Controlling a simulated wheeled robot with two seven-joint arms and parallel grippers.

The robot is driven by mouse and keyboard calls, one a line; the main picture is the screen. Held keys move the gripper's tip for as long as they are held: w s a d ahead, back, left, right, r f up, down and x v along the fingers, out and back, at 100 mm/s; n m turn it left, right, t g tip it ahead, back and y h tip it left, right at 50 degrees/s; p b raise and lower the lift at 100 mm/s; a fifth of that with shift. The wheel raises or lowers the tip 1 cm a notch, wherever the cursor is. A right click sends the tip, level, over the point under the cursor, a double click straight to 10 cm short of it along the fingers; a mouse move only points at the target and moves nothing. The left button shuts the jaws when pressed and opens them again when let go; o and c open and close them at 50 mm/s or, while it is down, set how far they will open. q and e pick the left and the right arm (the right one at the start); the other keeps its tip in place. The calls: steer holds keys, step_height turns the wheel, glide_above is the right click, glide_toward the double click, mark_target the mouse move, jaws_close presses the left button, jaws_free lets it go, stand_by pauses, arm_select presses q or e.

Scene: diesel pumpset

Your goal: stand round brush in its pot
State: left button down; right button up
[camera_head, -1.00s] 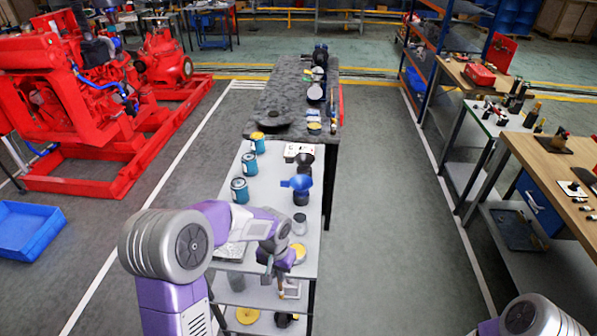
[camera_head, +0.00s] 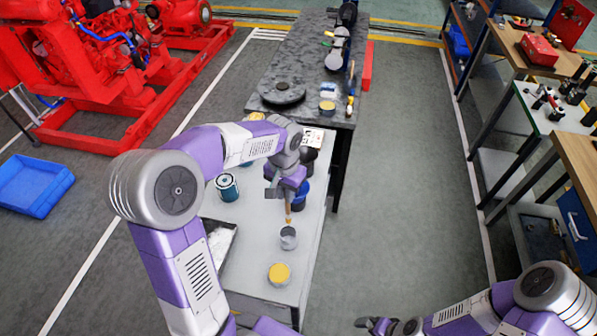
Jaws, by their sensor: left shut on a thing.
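My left gripper (camera_head: 287,199) is shut on the round brush (camera_head: 288,214), which hangs below the fingers with a tan end pointing down. Its upper part is hidden by the gripper. The small grey pot (camera_head: 288,240) stands upright on the light table, just below the brush's lower end. The brush seems to be above the pot's rim or right at it; I cannot tell whether it is inside. My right gripper (camera_head: 376,325) is low at the bottom edge, away from the table, and its jaws are too small to read.
A yellow-topped tin (camera_head: 279,274) stands in front of the pot. A dark blue container (camera_head: 304,190) is close behind the gripper. A teal can (camera_head: 227,187) and a shallow tray (camera_head: 221,240) are on the left. The dark bench (camera_head: 300,65) lies beyond.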

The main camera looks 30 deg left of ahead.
arm_select(q)
steer(key=shift+s+r, duration=0.15)
steer(key=shift+s, duration=0.3)
arm_select(e)
steer(key=shift+s+r, duration=0.1)
steer(key=shift+s, duration=0.25)
arm_select(q)
steer(key=shift+f+b, duration=1.85)
steer(key=shift+f, duration=0.65)
arm_select(e)
steer(key=shift+w+f, duration=0.1)
steer(key=shift+f, duration=1.75)
arm_select(q)
steer(key=shift+f, duration=0.2)
steer(key=shift+f+b, duration=1.55)
steer(key=shift+f, duration=0.45)
arm_select(e)
steer(key=shift+f, duration=1.55)
